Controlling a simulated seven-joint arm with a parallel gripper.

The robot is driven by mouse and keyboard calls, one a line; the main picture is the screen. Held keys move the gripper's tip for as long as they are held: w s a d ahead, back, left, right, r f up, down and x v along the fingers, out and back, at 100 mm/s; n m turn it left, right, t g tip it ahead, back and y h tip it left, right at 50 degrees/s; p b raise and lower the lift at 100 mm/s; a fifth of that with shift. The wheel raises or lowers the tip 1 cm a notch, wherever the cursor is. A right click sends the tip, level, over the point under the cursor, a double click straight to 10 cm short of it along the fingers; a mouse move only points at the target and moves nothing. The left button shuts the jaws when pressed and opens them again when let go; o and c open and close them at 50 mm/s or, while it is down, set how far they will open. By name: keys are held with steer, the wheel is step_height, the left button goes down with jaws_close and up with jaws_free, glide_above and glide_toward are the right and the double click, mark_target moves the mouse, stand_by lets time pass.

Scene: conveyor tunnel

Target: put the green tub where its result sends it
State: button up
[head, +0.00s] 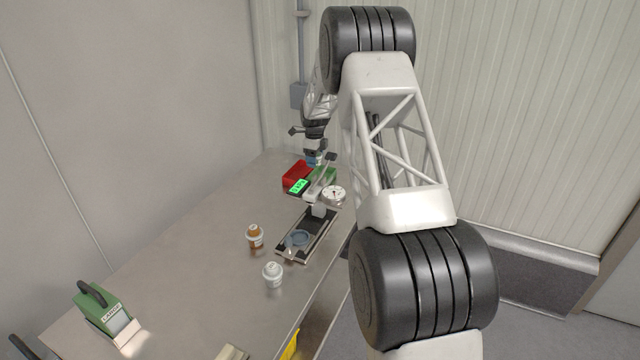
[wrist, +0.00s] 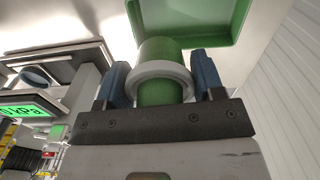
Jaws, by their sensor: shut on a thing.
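In the wrist view, my gripper (wrist: 163,78) has its two blue fingers shut on the green tub (wrist: 160,55), which has a pale grey collar. A green tray (wrist: 215,40) shows just beyond the tub, and the exact gap between them is unclear. In the head view, my gripper (head: 315,158) is at the far end of the table, above the green tray (head: 324,176) and beside a red tray (head: 296,173). The tub cannot be made out clearly there. A lit green display (head: 299,186) shows a kPa reading in the wrist view (wrist: 25,111); its full value is cut off.
A test stand (head: 290,254) with a blue ring (head: 299,238) and a round dial (head: 334,195) stands nearer. An orange tub (head: 255,238) and a white tub (head: 272,275) stand left of it. The left table middle is clear.

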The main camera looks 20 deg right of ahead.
mark_target(317, 178)
steer(key=shift+w+d+r+m, duration=0.15)
steer(key=shift+d+r+m, duration=0.05)
steer(key=shift+d+m, duration=0.3)
steer(key=shift+f, duration=0.15)
steer(key=shift+f, duration=3)
steer(key=shift+f, duration=1.9)
steer(key=shift+f, duration=0.15)
steer(key=o, duration=1)
